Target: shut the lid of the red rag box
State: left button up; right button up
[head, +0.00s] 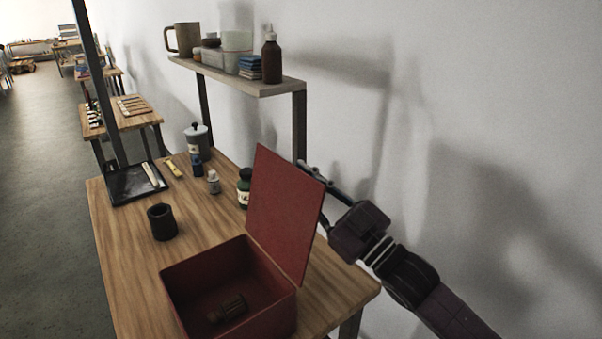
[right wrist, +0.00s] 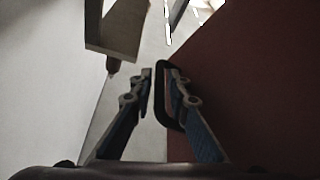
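The red rag box (head: 228,291) stands at the near end of the wooden table with its lid (head: 286,211) raised, roughly upright and hinged on the right side. A dark ribbed object lies inside the box. My right gripper (head: 308,172) is behind the lid, on the wall side, close to its upper right edge. In the right wrist view the lid (right wrist: 250,80) fills the right side, beside my gripper fingers (right wrist: 153,85). My left gripper is not in view.
A dark cup (head: 162,222), green jar (head: 244,187), small bottles, grey canister (head: 198,141) and black tray (head: 124,187) stand on the table beyond the box. A wall shelf (head: 262,88) with a mug and brown bottle hangs above. Bare tabletop lies left of the box.

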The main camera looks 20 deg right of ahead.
jog(key=shift+c, duration=0.5)
grip_shut()
jog(key=shift+a, duration=0.1)
